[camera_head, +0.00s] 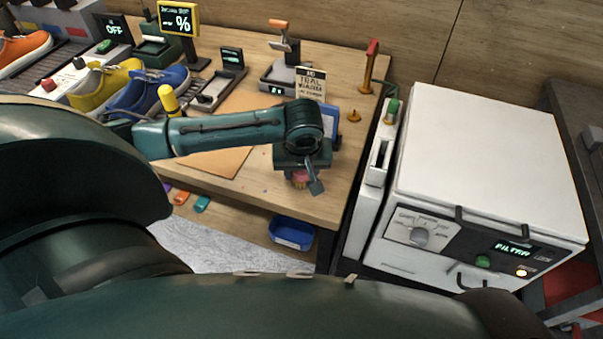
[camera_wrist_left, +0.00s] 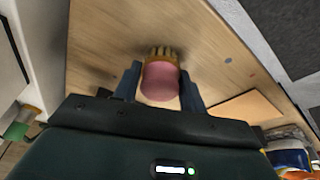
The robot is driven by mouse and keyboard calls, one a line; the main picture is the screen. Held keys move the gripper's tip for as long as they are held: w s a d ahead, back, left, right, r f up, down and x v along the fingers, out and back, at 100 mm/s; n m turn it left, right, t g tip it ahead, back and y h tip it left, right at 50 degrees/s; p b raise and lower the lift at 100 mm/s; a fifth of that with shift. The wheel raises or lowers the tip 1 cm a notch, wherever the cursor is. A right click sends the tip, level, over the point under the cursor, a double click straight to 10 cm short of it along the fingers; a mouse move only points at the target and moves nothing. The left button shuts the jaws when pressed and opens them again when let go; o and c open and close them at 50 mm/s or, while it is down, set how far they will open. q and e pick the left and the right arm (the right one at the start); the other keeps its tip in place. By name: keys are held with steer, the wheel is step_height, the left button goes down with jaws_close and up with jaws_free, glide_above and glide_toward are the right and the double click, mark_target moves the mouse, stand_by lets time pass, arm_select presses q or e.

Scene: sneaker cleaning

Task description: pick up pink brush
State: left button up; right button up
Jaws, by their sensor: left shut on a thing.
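The pink brush has a rounded pink back and tan bristles. In the left wrist view the brush (camera_wrist_left: 160,80) sits between the two fingers of my left gripper (camera_wrist_left: 160,88), with its bristles pointing away from the palm. In the head view my left gripper (camera_head: 308,182) is over the front right part of the wooden table, and the brush (camera_head: 299,177) shows partly behind a finger. The gripper is shut on the brush. I cannot tell whether the bristles touch the table. My right gripper is not in view.
The wooden table (camera_head: 330,205) holds yellow and blue sneakers (camera_head: 150,88) at left, small devices at the back and a sign (camera_head: 310,84) behind the gripper. A white machine (camera_head: 480,150) stands right of the table. A blue bin (camera_head: 291,232) is below the front edge.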

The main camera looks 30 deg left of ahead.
arm_select(q)
steer(key=c, duration=0.4)
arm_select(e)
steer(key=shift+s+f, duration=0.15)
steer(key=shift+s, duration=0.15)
